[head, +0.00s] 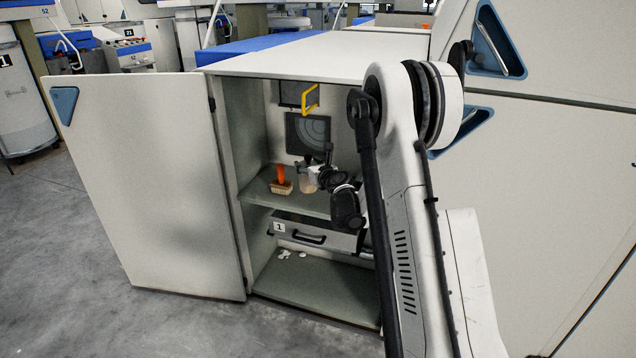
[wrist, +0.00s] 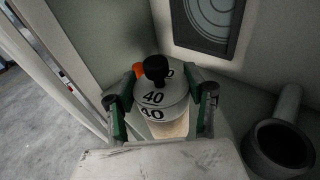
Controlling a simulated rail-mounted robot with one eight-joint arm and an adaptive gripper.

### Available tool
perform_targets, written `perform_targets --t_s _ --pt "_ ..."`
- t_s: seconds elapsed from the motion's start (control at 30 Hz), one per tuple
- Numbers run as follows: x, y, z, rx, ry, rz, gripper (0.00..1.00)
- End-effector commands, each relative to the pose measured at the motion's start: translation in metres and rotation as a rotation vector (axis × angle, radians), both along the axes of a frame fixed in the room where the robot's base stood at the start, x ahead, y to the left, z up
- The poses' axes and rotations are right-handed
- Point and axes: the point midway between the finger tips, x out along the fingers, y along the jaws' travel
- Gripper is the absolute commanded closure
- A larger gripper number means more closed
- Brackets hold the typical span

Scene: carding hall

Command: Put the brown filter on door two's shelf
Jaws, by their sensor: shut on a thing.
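No thing that I can clearly tell as the brown filter shows. In the wrist view my gripper (wrist: 162,104) has its green-edged fingers on both sides of a pale grey round piece (wrist: 152,98) marked 40, with a black knob on top. It appears shut on this piece. A beige surface (wrist: 181,123) shows just below it; I cannot tell what it is. In the head view my gripper (head: 308,172) is inside the open cabinet, over the middle shelf (head: 312,203), with a pale beige thing (head: 308,186) under it. No label marks door two.
A brush with an orange handle (head: 281,180) stands on the shelf, left of my gripper. A grey cylindrical part (wrist: 284,143) lies at right in the wrist view. The open door (head: 150,180) is at left. A drawer marked 1 (head: 310,236) sits below, with white bits (head: 285,254) beneath.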

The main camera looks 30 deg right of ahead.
Motion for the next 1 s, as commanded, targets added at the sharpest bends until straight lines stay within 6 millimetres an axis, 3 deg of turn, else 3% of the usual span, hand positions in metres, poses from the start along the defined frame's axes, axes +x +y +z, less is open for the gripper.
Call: perform_targets --t_s 0.1,0.3,0.47,0.77,1.0 --pt "0.004 -0.025 -0.017 0.001 0.0 -0.003 0.84" --pt "0.008 -0.049 -0.03 0.001 0.0 -0.002 0.84" --pt "0.009 -0.053 -0.035 0.0 0.0 0.0 0.84" --pt "0.009 -0.053 -0.072 0.0 0.0 0.0 0.84" --pt "0.009 -0.053 -0.071 0.0 0.0 -0.001 0.84"
